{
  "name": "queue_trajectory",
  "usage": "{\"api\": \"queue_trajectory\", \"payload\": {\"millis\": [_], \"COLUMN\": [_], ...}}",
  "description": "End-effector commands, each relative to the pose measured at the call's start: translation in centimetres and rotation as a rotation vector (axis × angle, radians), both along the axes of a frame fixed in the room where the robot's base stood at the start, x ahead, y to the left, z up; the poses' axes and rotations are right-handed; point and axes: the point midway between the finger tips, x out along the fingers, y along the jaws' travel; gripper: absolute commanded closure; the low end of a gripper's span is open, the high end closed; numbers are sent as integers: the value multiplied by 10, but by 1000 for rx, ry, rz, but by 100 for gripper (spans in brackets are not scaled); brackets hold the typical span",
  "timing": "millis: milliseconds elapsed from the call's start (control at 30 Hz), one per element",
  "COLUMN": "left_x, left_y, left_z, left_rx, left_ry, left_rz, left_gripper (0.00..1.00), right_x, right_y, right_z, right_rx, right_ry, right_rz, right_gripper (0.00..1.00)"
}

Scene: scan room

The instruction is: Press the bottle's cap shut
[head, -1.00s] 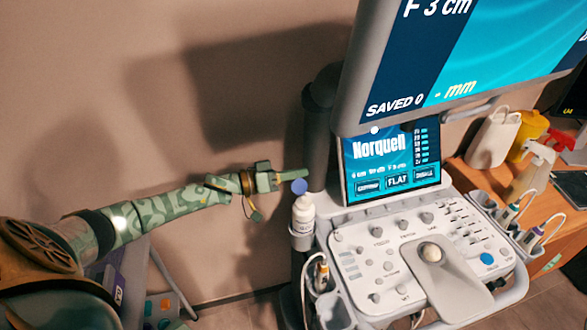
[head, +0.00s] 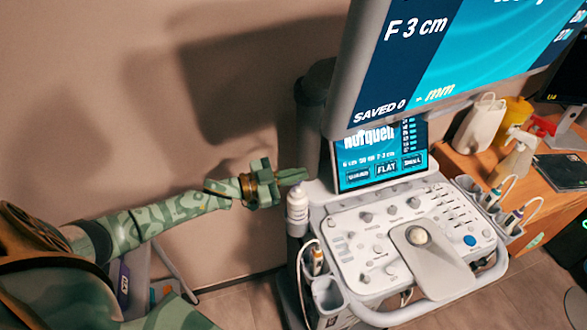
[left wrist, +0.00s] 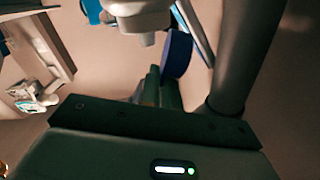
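A white bottle (head: 297,207) stands upright in a holder at the left edge of the scanner's console. In the left wrist view the bottle (left wrist: 138,14) shows upside down at the top, with its small nozzle bare. The blue disc-shaped cap (left wrist: 177,53) stands open beside the nozzle, edge partly towards me. I cannot make out the cap in the head view. My left gripper (head: 295,176) is just above the bottle's top, its fingers together and empty. In the left wrist view the fingers (left wrist: 160,88) overlap the cap's edge; contact cannot be told. My right gripper is out of view.
The scanner's large monitor (head: 345,70) and small touch screen (head: 380,155) rise to the right of the bottle. The control panel (head: 400,240) spreads below. A wooden table (head: 465,160) with bottles is at the right.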

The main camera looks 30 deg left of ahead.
Motion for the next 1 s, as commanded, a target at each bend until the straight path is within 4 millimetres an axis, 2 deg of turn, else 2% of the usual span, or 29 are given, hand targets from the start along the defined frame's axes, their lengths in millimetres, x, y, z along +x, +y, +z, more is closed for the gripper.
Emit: {"api": "queue_trajectory", "payload": {"millis": [467, 1000], "left_x": [-15, -24], "left_y": [-17, -28], "left_z": [-15, -37], "left_rx": [341, 698], "left_ry": [-290, -593], "left_rz": [-1, -1], "left_gripper": [100, 100], "right_x": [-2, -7], "right_y": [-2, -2], "right_z": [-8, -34], "right_rx": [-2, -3], "right_ry": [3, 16], "right_rz": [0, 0], "right_gripper": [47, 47]}}
